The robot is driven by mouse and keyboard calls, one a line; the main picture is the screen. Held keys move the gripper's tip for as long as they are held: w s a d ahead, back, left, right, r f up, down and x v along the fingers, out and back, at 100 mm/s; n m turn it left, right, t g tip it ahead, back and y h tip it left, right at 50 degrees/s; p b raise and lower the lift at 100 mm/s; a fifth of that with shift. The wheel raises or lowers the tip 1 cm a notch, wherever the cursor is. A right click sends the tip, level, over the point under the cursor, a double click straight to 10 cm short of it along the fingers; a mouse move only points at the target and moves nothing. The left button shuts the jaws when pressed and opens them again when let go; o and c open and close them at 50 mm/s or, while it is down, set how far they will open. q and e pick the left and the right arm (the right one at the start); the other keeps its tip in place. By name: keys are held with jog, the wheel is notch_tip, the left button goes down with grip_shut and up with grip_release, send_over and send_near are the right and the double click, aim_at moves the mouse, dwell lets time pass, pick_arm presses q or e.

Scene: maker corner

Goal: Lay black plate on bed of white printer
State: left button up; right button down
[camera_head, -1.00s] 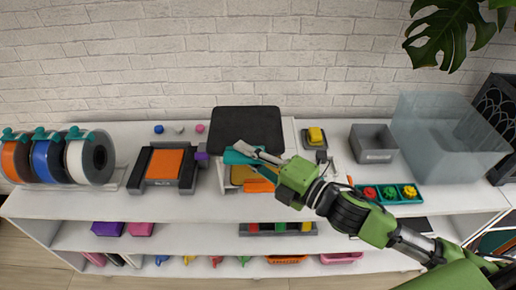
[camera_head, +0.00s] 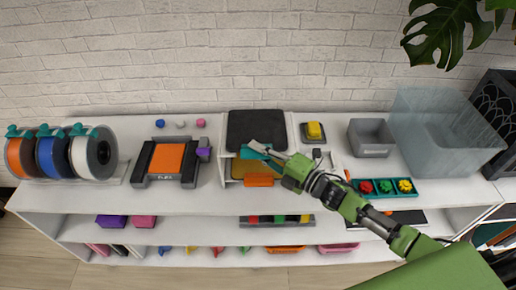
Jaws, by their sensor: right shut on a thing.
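The black plate (camera_head: 256,128) is in the middle of the shelf top, with a teal tab (camera_head: 252,154) at its front edge. My right gripper (camera_head: 262,150) comes in from the right and is shut on the plate at this tab. The white printer (camera_head: 292,128) shows as white edges around the plate, which covers most of its bed. I cannot tell whether the plate touches the bed or hangs just above it. A gold plate (camera_head: 240,168) with an orange tab (camera_head: 259,181) shows below the teal tab, partly hidden. My left gripper is not in view.
To the left stand a dark printer with an orange plate (camera_head: 167,158) and several filament spools (camera_head: 94,153). To the right are a yellow item (camera_head: 314,130), a grey bin (camera_head: 371,138), a teal tray (camera_head: 388,188) and a clear box (camera_head: 440,135).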

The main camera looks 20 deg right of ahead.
jog(key=shift+s+f, duration=0.1)
jog(key=c, duration=2)
grip_release()
jog(key=shift+f, duration=0.1)
jog(key=shift+f+b, duration=0.3)
jog(key=shift+b, duration=0.05)
jog(key=shift+b+v, duration=2.1)
jog(key=shift+v, duration=4.75)
